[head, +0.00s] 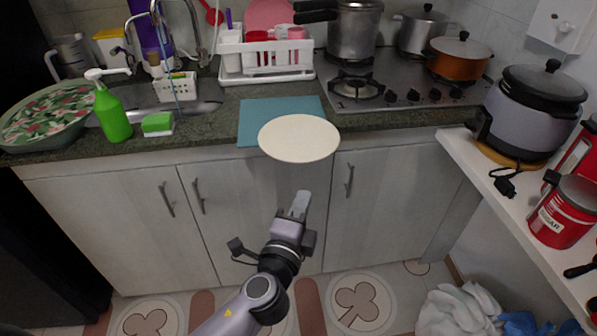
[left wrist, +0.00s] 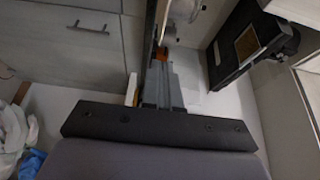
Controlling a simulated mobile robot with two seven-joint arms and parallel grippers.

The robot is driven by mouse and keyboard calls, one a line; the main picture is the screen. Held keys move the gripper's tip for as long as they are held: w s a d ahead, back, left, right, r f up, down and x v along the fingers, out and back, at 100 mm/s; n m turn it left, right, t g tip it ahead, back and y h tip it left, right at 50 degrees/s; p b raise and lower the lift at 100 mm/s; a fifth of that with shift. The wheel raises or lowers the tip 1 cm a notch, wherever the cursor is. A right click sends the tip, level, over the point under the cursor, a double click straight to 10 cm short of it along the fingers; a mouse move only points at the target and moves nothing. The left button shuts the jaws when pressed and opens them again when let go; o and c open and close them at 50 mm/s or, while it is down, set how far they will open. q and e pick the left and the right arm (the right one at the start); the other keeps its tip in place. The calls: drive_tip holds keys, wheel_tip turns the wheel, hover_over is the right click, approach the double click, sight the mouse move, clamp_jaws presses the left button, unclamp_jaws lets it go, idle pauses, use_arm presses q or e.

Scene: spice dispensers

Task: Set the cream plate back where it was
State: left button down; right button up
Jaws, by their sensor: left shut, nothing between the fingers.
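The cream plate (head: 299,138) is a flat pale disc at the counter's front edge. It covers the front right corner of a blue mat (head: 272,108), and its near side reaches out past the edge, in front of the cabinet doors. Nothing grips it. My left gripper (head: 300,204) is below and in front of the plate, apart from it, pointing up towards the counter. It is shut and empty. The plate cannot be made out in the left wrist view. My right gripper is out of view.
A dish rack (head: 266,75) stands behind the mat, and a stove (head: 395,92) with pots is to the right. A green soap bottle (head: 112,112) and a green sponge (head: 158,124) stand left. A white shelf (head: 520,205) with a cooker juts out at right.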

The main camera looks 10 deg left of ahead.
sight(277, 147)
use_arm(q)
drive_tip(key=w+a, duration=0.2)
drive_tip(key=w, duration=0.6)
drive_tip(key=shift+w+p, duration=0.15)
drive_tip(key=shift+p, duration=0.25)
drive_tip(key=w+a+b, duration=0.1)
drive_tip(key=w+a, duration=0.1)
drive_tip(key=w+a+b, duration=0.1)
drive_tip(key=w+a, duration=0.1)
drive_tip(key=w, duration=0.1)
drive_tip(key=w+a+b, duration=0.2)
drive_tip(key=w, duration=0.1)
drive_tip(key=shift+f, duration=0.2)
drive_tip(key=shift+w+a+r, duration=0.1)
drive_tip(key=shift+w+a, duration=0.1)
drive_tip(key=shift+w, duration=0.1)
drive_tip(key=shift+s+r, duration=0.1)
drive_tip(key=shift+s+d, duration=0.1)
